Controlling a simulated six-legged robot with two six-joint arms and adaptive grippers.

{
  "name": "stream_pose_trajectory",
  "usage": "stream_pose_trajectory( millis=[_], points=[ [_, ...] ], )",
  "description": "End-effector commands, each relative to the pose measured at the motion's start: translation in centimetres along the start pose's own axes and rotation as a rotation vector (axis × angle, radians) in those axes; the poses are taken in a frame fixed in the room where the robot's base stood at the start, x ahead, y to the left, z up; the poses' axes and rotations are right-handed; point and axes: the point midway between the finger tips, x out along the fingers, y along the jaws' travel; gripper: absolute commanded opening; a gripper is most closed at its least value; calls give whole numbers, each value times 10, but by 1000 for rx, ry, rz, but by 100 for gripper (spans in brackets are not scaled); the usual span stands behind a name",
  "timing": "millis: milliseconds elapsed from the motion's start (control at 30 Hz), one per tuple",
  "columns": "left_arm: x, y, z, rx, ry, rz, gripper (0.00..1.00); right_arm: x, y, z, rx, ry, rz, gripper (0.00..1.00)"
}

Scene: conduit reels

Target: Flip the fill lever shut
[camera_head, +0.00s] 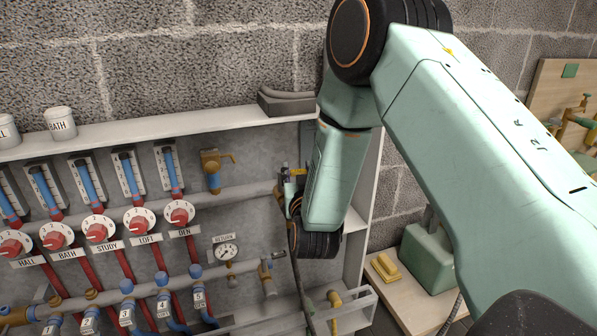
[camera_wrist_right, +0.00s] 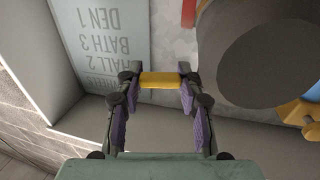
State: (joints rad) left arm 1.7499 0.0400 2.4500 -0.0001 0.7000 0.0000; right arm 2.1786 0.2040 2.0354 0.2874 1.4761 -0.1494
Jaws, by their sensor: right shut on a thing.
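My right gripper (camera_wrist_right: 158,82) is shut on a yellow lever (camera_wrist_right: 161,80) in the right wrist view, with one finger at each end of the visible bar. I take this bar for the fill lever, but no label on it shows. In the head view my right gripper (camera_head: 290,174) is at the right part of the pipe panel, with a small yellow bit of the lever (camera_head: 299,171) beside it. My wrist hides most of the lever and its valve there. My left gripper is not in view.
Red dials and blue-topped valves fill the panel's left. A gauge (camera_head: 227,251) marked RETURN sits below and left of my right gripper. In the wrist view a large dark round thing (camera_wrist_right: 265,52) is close on the right and a lettered plate (camera_wrist_right: 108,40) is on the left.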

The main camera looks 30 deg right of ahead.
Motion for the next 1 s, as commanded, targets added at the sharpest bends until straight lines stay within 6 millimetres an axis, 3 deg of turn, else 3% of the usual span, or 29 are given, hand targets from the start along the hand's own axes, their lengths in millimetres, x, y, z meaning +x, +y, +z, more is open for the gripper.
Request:
stream_pose_trajectory(
  millis=[267,700,1000],
  points=[
    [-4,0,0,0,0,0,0,2,2,0,2,-3,-16,6],
    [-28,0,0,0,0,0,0,10,0,-2,2,-1,-205,6],
    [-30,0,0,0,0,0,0,11,-1,-1,0,2,-237,6]
  ],
)
